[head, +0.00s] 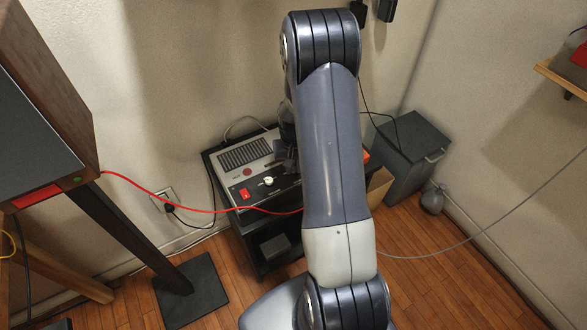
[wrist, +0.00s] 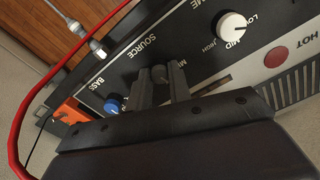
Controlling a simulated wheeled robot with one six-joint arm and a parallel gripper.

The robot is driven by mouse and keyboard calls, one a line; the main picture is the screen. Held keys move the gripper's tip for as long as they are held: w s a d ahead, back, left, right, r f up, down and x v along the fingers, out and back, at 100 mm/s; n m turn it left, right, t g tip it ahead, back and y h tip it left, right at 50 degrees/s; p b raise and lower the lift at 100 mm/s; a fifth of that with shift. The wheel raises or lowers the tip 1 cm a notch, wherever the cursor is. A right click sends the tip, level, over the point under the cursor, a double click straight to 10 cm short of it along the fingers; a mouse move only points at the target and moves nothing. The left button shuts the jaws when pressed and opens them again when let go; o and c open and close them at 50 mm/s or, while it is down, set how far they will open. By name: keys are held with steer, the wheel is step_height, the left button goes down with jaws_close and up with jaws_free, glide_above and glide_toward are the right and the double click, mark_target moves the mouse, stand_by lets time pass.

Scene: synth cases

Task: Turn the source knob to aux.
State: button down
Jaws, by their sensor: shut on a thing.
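The source knob (wrist: 158,73) is a small dark knob beside the "SOURCE" lettering on the black front panel (wrist: 120,72) in the wrist view. My gripper (wrist: 160,82) is shut on it, one grey finger on each side. The fingers hide most of the knob, so its pointer cannot be seen. Of the printed positions around it, only a piece beginning "MI" shows; I see no "aux" mark. In the head view the amplifier (head: 233,158) sits on a dark stand, and my arm covers its right part, with the source knob out of sight.
A white knob (wrist: 232,27), a blue bass knob (wrist: 112,106) and a red button (wrist: 276,57) are on the amplifier. A red cable (head: 150,193) crosses in front of it. A grey bin (head: 412,155) stands to the right. A speaker (head: 40,120) is at left.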

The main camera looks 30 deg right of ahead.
mark_target(294, 169)
steer(key=shift+m+b, duration=0.5)
steer(key=shift+m, duration=1)
steer(key=c, duration=1.3)
jaws_free()
step_height(294, 169, up, 11)
steer(key=shift+f, duration=0.2)
step_height(294, 169, down, 11)
steer(key=shift+r, duration=0.2)
